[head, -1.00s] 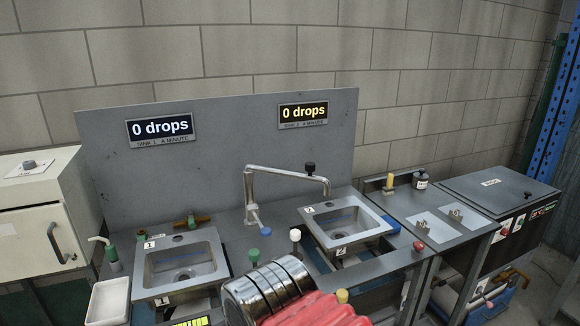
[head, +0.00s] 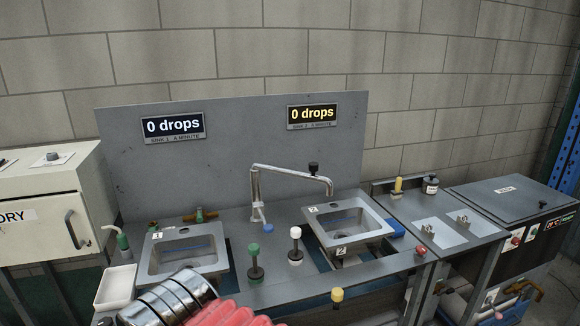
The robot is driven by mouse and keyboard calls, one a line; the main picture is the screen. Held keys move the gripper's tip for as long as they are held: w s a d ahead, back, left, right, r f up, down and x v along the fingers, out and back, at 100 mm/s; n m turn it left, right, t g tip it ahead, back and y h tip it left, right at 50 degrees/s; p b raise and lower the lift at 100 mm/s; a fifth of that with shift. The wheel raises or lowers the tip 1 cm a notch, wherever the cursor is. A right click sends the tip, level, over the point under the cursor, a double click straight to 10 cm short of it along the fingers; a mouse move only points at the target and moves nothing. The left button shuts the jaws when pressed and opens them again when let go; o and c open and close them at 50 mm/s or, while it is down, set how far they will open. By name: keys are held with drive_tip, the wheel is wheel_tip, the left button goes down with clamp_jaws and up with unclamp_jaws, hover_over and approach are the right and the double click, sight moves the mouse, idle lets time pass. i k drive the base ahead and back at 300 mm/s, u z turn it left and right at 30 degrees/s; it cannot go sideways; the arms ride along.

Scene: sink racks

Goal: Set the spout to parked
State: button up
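The spout (head: 290,173) is a chrome pipe that rises between the two sinks and bends right. Its end hangs over the back left part of sink 2 (head: 372,233). A black knob (head: 313,168) sits on top of the spout near its outlet. A short lever with a blue tip (head: 268,229) is at the foot of the spout. Sink 1 (head: 155,258) lies to the left, with no spout over it. Part of my arm, chrome and red, shows at the bottom left, but my gripper's fingers are not in view.
Green (head: 254,249), white (head: 295,233) and yellow (head: 337,295) knobs stand on posts near the sinks. Two displays (head: 173,125) on the back panel read 0 drops. A white tray (head: 116,286) and a cabinet (head: 45,210) are left. A lidded box (head: 510,200) is right.

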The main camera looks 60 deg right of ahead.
sight(313, 168)
drive_tip(key=u, duration=0.6)
drive_tip(key=k, duration=0.95)
drive_tip(key=z, duration=1.3)
drive_tip(key=i, duration=1)
drive_tip(key=z, duration=0.1)
